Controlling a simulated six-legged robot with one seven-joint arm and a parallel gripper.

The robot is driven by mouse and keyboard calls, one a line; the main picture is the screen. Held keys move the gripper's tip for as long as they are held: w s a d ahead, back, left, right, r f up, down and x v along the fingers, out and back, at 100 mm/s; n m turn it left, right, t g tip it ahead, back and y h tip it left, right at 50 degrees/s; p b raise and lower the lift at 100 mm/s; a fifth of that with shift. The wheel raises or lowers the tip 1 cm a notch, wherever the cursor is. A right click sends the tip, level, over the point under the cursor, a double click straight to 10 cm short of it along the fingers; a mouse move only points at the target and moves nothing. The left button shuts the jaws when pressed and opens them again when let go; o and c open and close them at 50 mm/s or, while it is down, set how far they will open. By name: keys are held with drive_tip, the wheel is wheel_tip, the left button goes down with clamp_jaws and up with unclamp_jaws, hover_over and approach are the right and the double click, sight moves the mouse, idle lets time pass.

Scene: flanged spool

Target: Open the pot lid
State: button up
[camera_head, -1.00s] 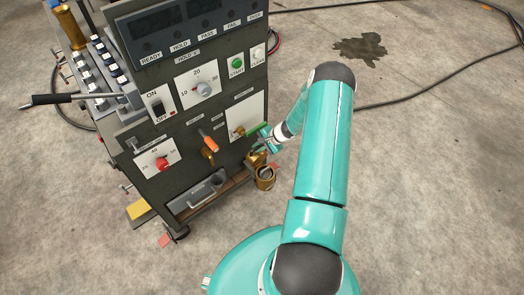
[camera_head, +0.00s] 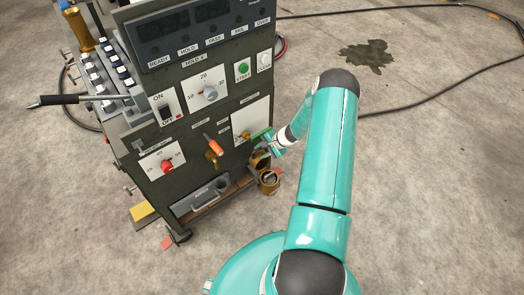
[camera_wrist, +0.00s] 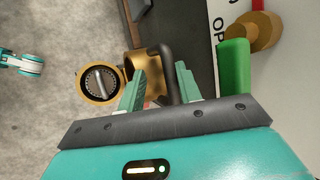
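A small brass pot (camera_head: 268,183) stands low beside the right side of the dark cabinet. In the wrist view its round mouth (camera_wrist: 98,83) faces me, with a dark ring and a grey bar inside. A shiny brass piece (camera_wrist: 137,63), which looks like the raised lid, is next to the pot toward the cabinet. A dark bent handle (camera_wrist: 168,68) runs beside it. My gripper (camera_wrist: 160,80) is open, with its two teal fingers apart on either side of the handle. Whether a finger touches it, I cannot tell. In the head view my gripper (camera_head: 268,146) is just above the brass piece.
A green lever (camera_wrist: 234,65) on the cabinet panel is close to the right finger. The cabinet (camera_head: 190,110) carries switches, knobs and an orange-handled valve (camera_head: 213,146). A black cable (camera_head: 430,90) lies on the floor.

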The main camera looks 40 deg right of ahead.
drive_tip(key=v, duration=1.3)
drive_tip(key=shift+s+r, duration=0.15)
drive_tip(key=shift+r, duration=0.2)
drive_tip(key=shift+d, duration=0.1)
